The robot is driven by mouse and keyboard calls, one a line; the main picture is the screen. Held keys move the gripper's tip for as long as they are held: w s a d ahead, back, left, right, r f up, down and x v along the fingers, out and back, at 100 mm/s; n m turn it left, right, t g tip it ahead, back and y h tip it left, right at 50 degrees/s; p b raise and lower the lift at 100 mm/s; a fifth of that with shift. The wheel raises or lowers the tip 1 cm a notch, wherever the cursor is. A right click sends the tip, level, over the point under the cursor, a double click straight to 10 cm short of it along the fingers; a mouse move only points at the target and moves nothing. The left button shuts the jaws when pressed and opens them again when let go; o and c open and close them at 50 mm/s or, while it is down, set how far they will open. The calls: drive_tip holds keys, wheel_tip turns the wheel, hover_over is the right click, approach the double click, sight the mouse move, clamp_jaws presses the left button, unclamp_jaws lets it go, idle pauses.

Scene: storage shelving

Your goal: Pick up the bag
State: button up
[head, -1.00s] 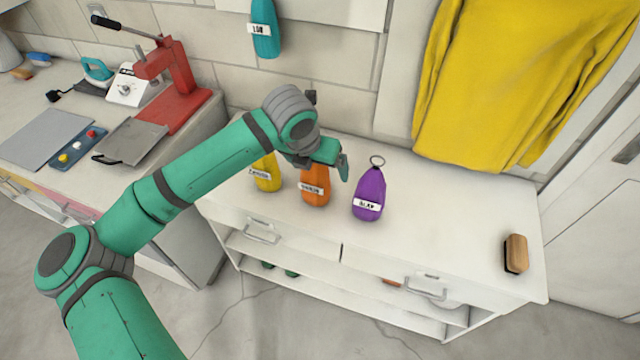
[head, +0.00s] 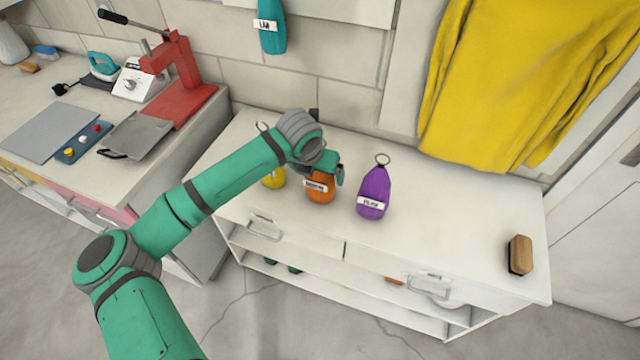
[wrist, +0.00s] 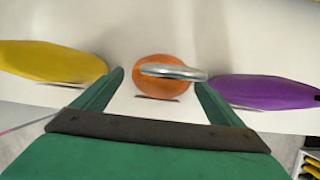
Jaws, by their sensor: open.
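Three bags stand in a row on the white cabinet top: a yellow bag (head: 274,178), an orange bag (head: 320,188) and a purple bag (head: 373,193) with a ring on top. A teal bag (head: 271,28) hangs on the wall. My gripper (head: 330,170) is at the top of the orange bag and hides its upper part in the head view. In the wrist view my gripper (wrist: 160,92) is open, with the orange bag (wrist: 160,88) and its metal ring between the fingers. The yellow bag (wrist: 50,62) is left of the fingers, the purple bag (wrist: 265,92) right.
A wooden brush (head: 520,255) lies at the right of the cabinet top (head: 440,225). A yellow cloth (head: 520,90) hangs behind. A red press (head: 180,75) stands on the left counter. The cabinet top between purple bag and brush is clear.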

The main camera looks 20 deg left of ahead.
drive_tip(key=shift+w+f, duration=0.35)
drive_tip(key=shift+f, duration=0.25)
drive_tip(key=shift+s+a, duration=0.15)
drive_tip(key=shift+a, duration=0.1)
drive_tip(key=shift+c, duration=0.2)
drive_tip(key=shift+a, duration=0.1)
drive_tip(key=c, duration=0.5)
drive_tip(key=shift+d+r, duration=0.1)
drive_tip(key=shift+d, duration=0.45)
drive_tip(key=c, duration=1.4)
drive_tip(key=shift+a+r, duration=0.1)
drive_tip(key=shift+a, duration=0.1)
drive_tip(key=s+r, duration=1.2)
drive_tip(key=s, duration=0.2)
drive_tip(key=shift+a+r, duration=0.2)
drive_tip(key=shift+r, duration=0.2)
